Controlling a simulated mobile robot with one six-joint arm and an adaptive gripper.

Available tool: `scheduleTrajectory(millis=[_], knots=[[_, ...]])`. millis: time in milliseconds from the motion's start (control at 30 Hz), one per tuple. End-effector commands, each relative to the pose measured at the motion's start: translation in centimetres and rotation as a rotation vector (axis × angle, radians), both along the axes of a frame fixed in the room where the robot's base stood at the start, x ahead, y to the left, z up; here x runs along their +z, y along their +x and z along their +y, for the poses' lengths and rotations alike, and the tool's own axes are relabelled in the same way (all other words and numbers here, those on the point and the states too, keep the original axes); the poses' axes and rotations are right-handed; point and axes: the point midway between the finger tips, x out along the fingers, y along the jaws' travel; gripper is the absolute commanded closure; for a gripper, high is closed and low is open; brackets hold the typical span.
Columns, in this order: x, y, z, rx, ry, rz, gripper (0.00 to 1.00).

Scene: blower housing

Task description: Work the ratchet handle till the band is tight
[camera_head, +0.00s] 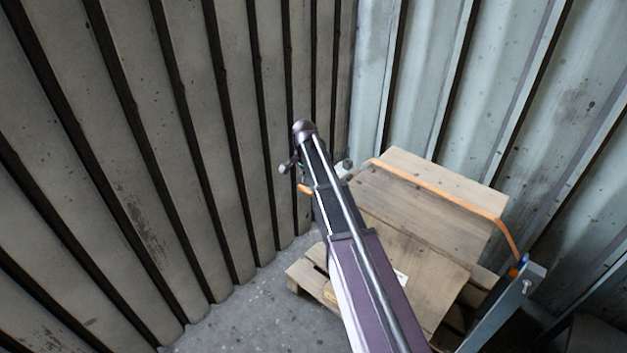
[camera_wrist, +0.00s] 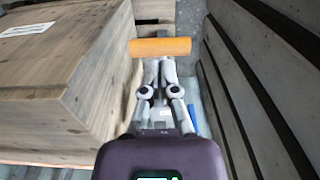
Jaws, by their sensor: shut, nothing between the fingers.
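A wooden crate (camera_head: 420,215) has an orange band (camera_head: 440,190) over its top, running down to a metal post at the right. In the wrist view, a short orange bar (camera_wrist: 160,47), which looks like the ratchet handle's grip, lies crosswise just beyond my fingertips. My gripper (camera_wrist: 160,66) is shut with nothing between its fingers, close beside the crate's side. I cannot tell whether the fingertips touch the bar. In the head view, an orange end (camera_head: 305,189) shows left of my arm, which hides most of the gripper and the ratchet. The band's tightness cannot be judged.
The crate (camera_wrist: 60,75) stands left of my gripper in the wrist view, on a pallet (camera_head: 305,277). A ribbed wall (camera_head: 150,150) stands close on the other side, leaving a narrow gap. A metal post (camera_head: 505,305) stands at the right. Some floor (camera_head: 250,315) is clear.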

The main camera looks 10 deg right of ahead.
Motion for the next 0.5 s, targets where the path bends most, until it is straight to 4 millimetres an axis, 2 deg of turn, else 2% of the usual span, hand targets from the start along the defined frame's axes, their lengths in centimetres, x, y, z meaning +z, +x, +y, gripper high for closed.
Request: scheduleTrajectory(millis=[100, 500], knots=[[0.56, 0.00, -0.01, 0.000, 0.000, 0.000, 1.00], [0.07, 0.00, -0.04, 0.000, 0.000, 0.000, 1.00]])
